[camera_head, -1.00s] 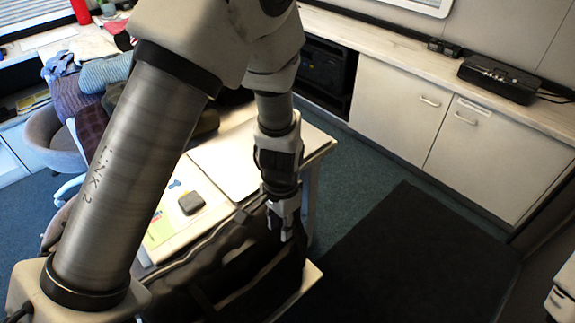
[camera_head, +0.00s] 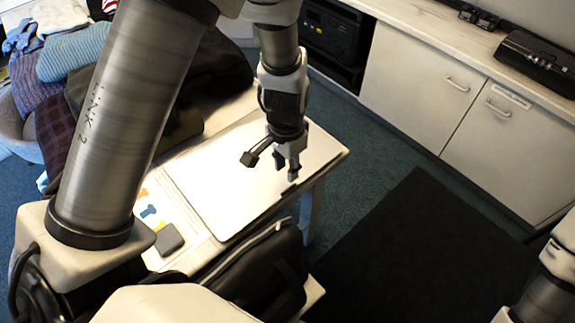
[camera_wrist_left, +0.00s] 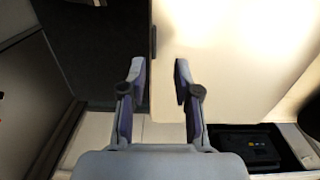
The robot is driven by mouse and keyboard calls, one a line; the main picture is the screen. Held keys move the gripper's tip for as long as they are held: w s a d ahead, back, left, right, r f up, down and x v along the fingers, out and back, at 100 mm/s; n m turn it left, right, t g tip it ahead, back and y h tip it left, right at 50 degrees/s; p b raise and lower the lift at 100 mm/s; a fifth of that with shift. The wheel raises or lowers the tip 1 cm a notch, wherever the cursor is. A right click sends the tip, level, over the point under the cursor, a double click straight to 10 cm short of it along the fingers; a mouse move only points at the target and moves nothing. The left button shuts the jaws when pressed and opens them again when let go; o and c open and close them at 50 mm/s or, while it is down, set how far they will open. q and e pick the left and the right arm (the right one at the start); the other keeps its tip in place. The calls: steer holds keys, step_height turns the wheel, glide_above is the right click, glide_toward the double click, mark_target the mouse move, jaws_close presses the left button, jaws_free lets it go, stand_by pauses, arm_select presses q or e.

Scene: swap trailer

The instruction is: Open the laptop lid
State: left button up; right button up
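The silver laptop (camera_head: 215,185) lies closed and flat on the white table, its lid down. A small dark piece shows at its right edge (camera_head: 290,189). My left gripper (camera_head: 287,170) points down over the laptop near that edge. In the left wrist view the left gripper (camera_wrist_left: 158,72) has its two fingers apart with nothing between them. The bright surface (camera_wrist_left: 225,70) beyond the fingers appears to be the laptop lid, with a dark piece at its edge. I cannot tell whether the fingers touch the laptop. My right gripper is not in view.
A dark grey box (camera_head: 169,240) and papers lie left of the laptop. Clothes (camera_head: 75,50) are heaped on a chair behind. A dark mat (camera_head: 420,250) covers open floor at right. White cabinets (camera_head: 420,80) line the back.

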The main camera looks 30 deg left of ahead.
mark_target(286, 191)
arm_select(q)
steer(key=s+f, duration=0.1)
steer(key=d+f, duration=0.1)
steer(key=shift+s+f, duration=0.3)
steer(key=shift+s, duration=0.1)
steer(key=f, duration=0.2)
steer(key=w+f+b, duration=0.1)
steer(key=f, duration=0.1)
steer(key=shift+a, duration=0.4)
steer(key=shift+s+d+r, duration=0.15)
steer(key=shift+s+r, duration=0.05)
steer(key=shift+s, duration=0.1)
steer(key=shift+c, duration=0.8)
jaws_close()
